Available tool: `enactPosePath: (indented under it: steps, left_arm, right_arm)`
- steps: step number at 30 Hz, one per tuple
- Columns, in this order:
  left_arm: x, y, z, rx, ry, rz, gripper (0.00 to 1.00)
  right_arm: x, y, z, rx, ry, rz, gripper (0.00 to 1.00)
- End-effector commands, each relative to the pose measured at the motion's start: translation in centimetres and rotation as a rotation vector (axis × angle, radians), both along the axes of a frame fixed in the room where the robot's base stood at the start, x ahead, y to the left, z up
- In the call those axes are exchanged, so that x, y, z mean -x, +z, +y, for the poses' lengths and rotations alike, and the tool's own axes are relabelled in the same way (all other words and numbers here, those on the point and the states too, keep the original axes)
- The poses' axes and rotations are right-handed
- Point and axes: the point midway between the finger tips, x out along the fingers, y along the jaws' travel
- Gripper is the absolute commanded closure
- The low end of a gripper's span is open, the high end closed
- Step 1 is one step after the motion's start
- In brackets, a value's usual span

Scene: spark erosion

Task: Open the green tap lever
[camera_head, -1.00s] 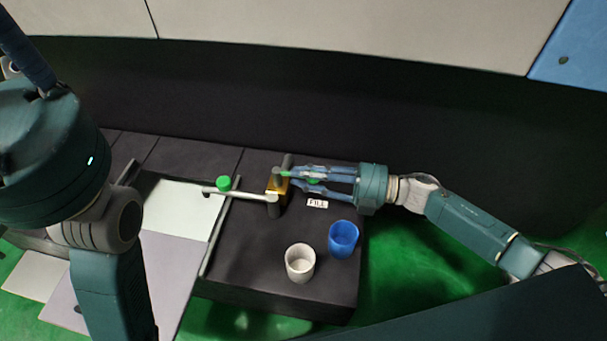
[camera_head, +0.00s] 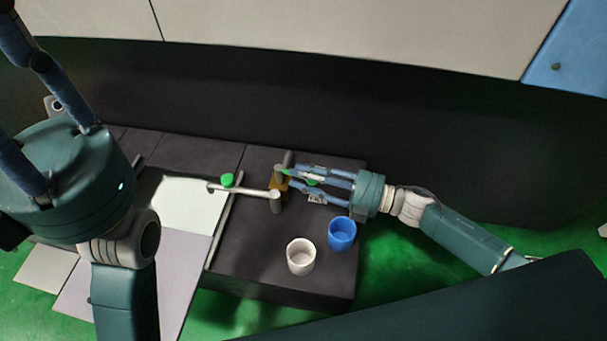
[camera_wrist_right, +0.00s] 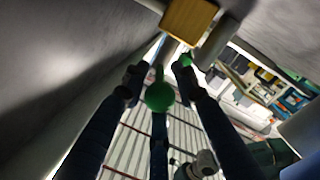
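The tap is a brass block (camera_head: 278,187) with grey pipes near the back of the dark bench. Its green lever shows as a round green knob (camera_head: 313,182), partly hidden by the fingers of my right gripper (camera_head: 291,178). In the right wrist view the green knob (camera_wrist_right: 160,97) sits between the spread fingers, and the brass block (camera_wrist_right: 189,20) is just beyond the tips. Whether any finger touches the lever I cannot tell. A second green part (camera_wrist_right: 184,61) shows by one fingertip. My left gripper (camera_head: 18,105) is open and empty at the left edge, its tips partly out of view.
A white cup (camera_head: 301,257) and a blue cup (camera_head: 342,233) stand on the bench in front of the tap. A grey pipe (camera_head: 245,190) with another green knob (camera_head: 227,180) reaches left over a pale basin (camera_head: 190,203). A dark wall rises behind.

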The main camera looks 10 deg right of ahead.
Motion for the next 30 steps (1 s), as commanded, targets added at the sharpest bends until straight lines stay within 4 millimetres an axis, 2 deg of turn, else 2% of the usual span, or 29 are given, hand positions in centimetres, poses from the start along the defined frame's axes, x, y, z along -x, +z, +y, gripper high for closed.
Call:
enactPosePath:
  steps: [5,8,21,25,30]
  left_arm:
    - [0.0,0.1,0.0,0.001,0.0,-0.003,0.74]
    - [0.0,0.1,0.0,0.001,0.0,-0.002,0.74]
    - [0.0,0.1,0.0,0.001,0.0,-0.002,0.74]
    - [0.0,0.1,0.0,0.0,0.0,-0.001,0.74]
    - [0.0,0.0,0.0,0.0,0.0,-0.001,0.74]
  right_arm:
    - [0.2,-0.1,-0.4,0.001,0.0,0.002,0.72]
    - [0.8,-0.1,-1.5,0.003,-0.001,0.002,0.72]
    - [5.2,-0.2,-8.9,0.003,0.0,0.003,0.72]
    - [5.9,-0.1,-10.0,0.001,0.0,0.002,0.72]
    - [6.1,0.0,-10.4,0.0,0.0,0.0,0.72]
